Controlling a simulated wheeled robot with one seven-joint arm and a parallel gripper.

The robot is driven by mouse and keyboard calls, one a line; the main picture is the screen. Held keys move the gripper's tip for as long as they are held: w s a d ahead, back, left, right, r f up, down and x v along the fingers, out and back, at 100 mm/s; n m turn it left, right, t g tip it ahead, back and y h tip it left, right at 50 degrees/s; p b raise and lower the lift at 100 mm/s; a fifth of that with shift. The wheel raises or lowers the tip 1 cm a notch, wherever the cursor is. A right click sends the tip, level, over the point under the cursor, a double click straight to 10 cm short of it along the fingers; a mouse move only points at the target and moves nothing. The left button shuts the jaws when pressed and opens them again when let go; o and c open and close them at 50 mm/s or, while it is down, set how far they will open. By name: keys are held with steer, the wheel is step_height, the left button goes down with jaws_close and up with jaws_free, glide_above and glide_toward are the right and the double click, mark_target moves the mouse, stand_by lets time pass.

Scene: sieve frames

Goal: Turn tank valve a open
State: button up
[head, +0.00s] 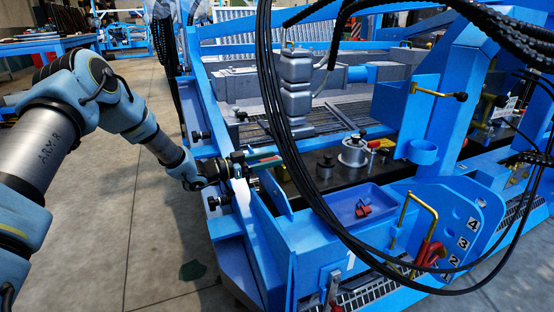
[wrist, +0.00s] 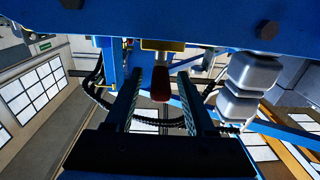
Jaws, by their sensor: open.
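A red handle (wrist: 160,84) on a brass-coloured fitting (wrist: 162,46) shows in the wrist view, under a blue beam. I take it for tank valve a, but I can read no label on it. My gripper (wrist: 160,76) is open, with one dark finger on each side of the red handle. A gap shows between the handle and each finger; I cannot tell the depth. In the head view my gripper (head: 238,166) is at the left side of the blue frame. The valve cannot be made out clearly there.
The blue frame's side rail (head: 222,110) stands close to my gripper. Black hoses (head: 275,95) hang in front of the machine. A blue tray (head: 350,205) holds a small red part. Grey floor (head: 140,235) is free at the left.

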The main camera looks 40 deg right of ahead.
steer(key=shift+x, duration=1.3)
steer(key=shift+c, duration=0.2)
jaws_close()
